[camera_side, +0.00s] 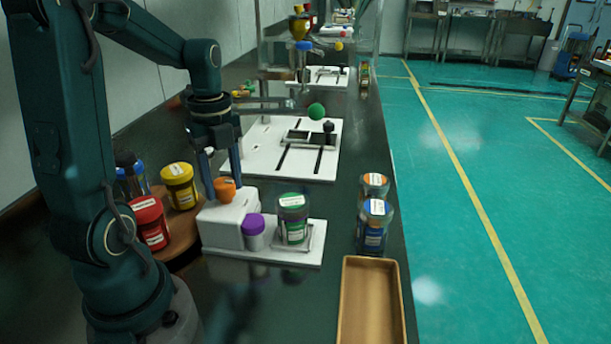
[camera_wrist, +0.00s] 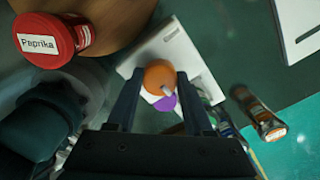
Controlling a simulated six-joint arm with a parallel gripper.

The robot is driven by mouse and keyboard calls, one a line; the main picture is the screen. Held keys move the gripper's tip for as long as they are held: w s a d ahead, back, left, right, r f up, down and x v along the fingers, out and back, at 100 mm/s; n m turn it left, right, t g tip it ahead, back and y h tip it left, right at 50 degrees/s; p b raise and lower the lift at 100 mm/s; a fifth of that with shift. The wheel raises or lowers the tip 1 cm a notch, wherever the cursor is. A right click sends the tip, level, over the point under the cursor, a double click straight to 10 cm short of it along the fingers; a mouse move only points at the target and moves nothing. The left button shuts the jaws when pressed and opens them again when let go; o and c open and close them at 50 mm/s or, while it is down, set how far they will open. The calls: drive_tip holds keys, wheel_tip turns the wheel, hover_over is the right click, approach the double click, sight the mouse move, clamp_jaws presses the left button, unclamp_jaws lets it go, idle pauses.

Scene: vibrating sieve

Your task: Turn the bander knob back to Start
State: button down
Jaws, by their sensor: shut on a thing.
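The bander is a white machine (camera_side: 225,220) with a flat base, on the dark bench. Its orange knob (camera_side: 225,189) sits on top; in the wrist view the knob (camera_wrist: 158,76) has a small pale pointer toward its lower right. My gripper (camera_side: 224,180) points down from above, shut on the knob, with one finger on each side in the wrist view (camera_wrist: 158,82). Knob markings are not readable.
Red (camera_side: 150,222) and yellow (camera_side: 179,186) jars stand on a round wooden tray at left. Orange-labelled (camera_side: 374,188) and blue-lidded (camera_side: 374,226) jars stand at right. A wooden tray (camera_side: 347,310) lies in front. A white slotted plate (camera_side: 262,150) lies behind.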

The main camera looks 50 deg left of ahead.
sight(224, 182)
drive_tip(key=shift+m, duration=0.3)
drive_tip(key=shift+c, duration=1.4)
unclamp_jaws()
drive_tip(key=shift+r, duration=0.15)
drive_tip(key=shift+r, duration=2.45)
drive_tip(key=shift+d, duration=0.1)
